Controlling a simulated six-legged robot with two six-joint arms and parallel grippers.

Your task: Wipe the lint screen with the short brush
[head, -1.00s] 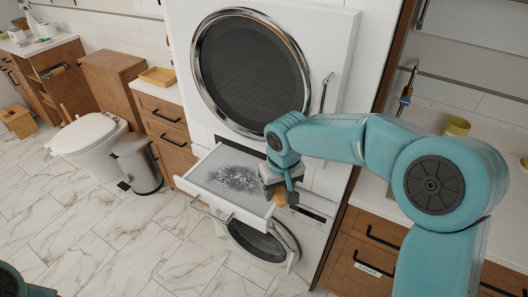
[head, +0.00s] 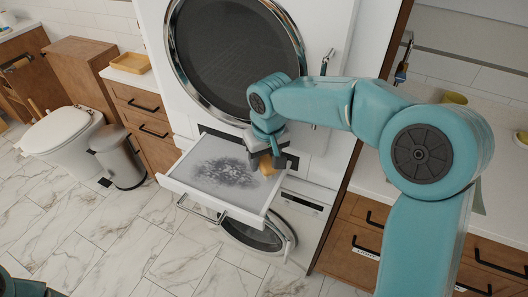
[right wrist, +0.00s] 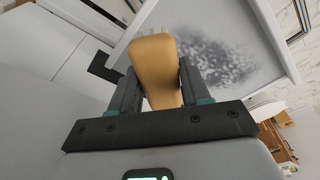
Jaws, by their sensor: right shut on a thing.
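The lint screen (head: 205,184) is a pale flat panel in a pulled-out drawer below the round dryer door. A dark grey patch of lint (head: 226,172) covers its middle; the patch also shows in the right wrist view (right wrist: 218,62). My right gripper (head: 267,160) is over the right rear part of the screen. It is shut on the short brush (right wrist: 156,70), whose tan wooden handle shows between the fingers; pale bristle tips show at its far end. In the head view only a bit of the brush (head: 268,168) shows. I cannot tell if it touches the screen. My left gripper is not in view.
The dryer door (head: 235,60) stands behind my right arm. A second round door (head: 258,232) is below the drawer, and the drawer's handle (head: 215,212) sticks out in front. A toilet (head: 62,140) and a bin (head: 118,158) stand left. Marble floor is clear in front.

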